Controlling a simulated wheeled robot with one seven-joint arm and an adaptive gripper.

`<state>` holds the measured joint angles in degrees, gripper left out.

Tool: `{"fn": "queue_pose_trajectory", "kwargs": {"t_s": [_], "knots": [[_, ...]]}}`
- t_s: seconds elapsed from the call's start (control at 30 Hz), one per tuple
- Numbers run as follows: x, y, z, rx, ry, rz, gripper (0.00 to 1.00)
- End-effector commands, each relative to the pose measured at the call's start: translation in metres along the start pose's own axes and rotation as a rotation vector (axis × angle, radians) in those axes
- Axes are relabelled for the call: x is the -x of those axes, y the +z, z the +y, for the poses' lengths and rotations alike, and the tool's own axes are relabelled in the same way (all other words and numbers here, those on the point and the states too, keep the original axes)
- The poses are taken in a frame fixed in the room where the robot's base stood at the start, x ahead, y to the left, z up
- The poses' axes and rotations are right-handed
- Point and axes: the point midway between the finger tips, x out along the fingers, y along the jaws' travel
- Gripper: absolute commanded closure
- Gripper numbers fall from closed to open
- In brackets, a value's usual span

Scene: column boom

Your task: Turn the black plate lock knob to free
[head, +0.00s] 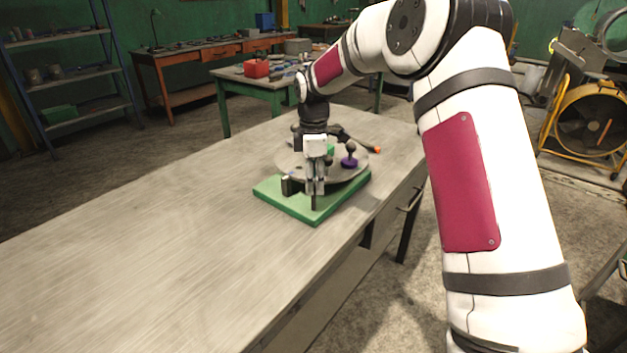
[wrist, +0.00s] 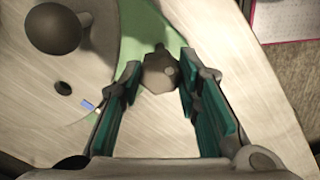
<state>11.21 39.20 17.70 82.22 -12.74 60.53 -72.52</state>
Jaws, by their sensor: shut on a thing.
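The plate lock knob (wrist: 160,74) shows in the wrist view as a dark, many-sided knob with a small pale dot on its top. It sits between the fingertips of my gripper (wrist: 158,82), which is shut on it with the teal-padded fingers on either side. In the head view my gripper (head: 315,188) points down at the front of the round grey plate (head: 288,163), over the green base (head: 297,205). The fingers hide most of the knob there. Whether the knob stands at locked or free cannot be read.
A dark block (head: 290,185) stands just left of my fingers. A purple-based knob (head: 349,162) stands on the plate's right side, and a dark bar with an orange tip (head: 376,149) reaches out behind it. The table's left part (head: 150,240) is clear.

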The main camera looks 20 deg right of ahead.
Motion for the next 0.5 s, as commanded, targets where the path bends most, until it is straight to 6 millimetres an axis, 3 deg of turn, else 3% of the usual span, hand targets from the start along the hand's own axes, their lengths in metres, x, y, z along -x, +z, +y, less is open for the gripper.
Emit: {"fn": "queue_pose_trajectory", "kwargs": {"t_s": [0.4, 0.43, 0.5], "knots": [[-0.0003, -0.0004, -0.0004, 0.008, -0.001, 0.0, 0.97], [-0.0003, -0.0003, -0.0004, 0.008, -0.001, 0.0, 0.65], [-0.0003, -0.0003, -0.0004, 0.007, -0.001, 0.0, 0.49]]}}
